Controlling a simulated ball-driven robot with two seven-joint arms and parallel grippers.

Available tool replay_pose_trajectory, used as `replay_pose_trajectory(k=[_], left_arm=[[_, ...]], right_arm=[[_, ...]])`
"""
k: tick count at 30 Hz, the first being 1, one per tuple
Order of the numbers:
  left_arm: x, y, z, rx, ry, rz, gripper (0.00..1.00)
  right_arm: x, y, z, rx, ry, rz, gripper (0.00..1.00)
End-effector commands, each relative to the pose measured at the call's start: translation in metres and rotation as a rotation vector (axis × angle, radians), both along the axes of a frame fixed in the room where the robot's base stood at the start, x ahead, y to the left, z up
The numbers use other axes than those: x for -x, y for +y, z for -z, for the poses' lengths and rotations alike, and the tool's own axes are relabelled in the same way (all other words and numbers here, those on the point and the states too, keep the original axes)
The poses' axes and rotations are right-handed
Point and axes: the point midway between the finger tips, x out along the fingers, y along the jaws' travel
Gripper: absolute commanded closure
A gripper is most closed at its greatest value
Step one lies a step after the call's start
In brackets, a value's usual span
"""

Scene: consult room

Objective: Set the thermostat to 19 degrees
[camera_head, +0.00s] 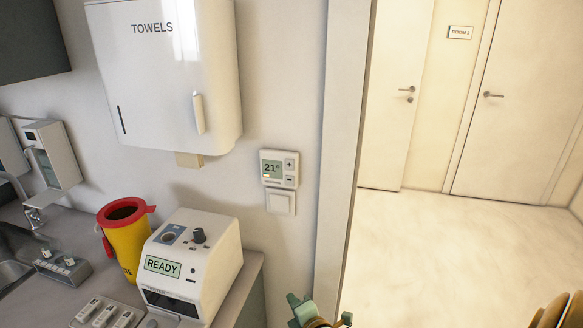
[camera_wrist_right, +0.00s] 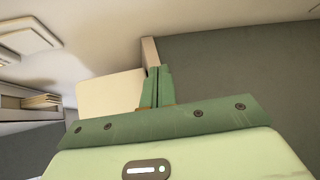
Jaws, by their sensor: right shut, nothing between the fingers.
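The white thermostat (camera_head: 279,169) is on the wall right of the towel dispenser, and its display reads 21°. A plus button (camera_head: 290,164) sits at the right of the display, with a second button bearing a dark mark (camera_head: 289,179) below it. My right gripper (camera_head: 301,304) is at the bottom edge of the head view, below and apart from the thermostat. Its green fingers (camera_wrist_right: 156,88) are together and empty in the right wrist view. The thermostat is not recognisable in the wrist view. My left gripper is not in view.
A light switch (camera_head: 281,202) is just under the thermostat. The counter holds a white device reading READY (camera_head: 201,262) and a yellow bin with a red rim (camera_head: 122,243). The towel dispenser (camera_head: 168,75) juts from the wall. A doorway opens to the right.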

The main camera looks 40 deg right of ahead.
Motion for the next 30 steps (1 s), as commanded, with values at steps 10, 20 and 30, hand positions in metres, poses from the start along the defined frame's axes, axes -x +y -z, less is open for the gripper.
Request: replay_pose_trajectory(k=[10,20,30], left_arm=[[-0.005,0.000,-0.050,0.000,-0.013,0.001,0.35],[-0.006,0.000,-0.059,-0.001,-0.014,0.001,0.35],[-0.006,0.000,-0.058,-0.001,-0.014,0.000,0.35]], right_arm=[[-0.035,0.012,-0.218,0.355,-0.357,-0.075,1.00],[-0.033,0.018,-0.276,0.464,-0.464,-0.075,1.00],[-0.034,0.017,-0.275,0.463,-0.463,-0.076,1.00]])
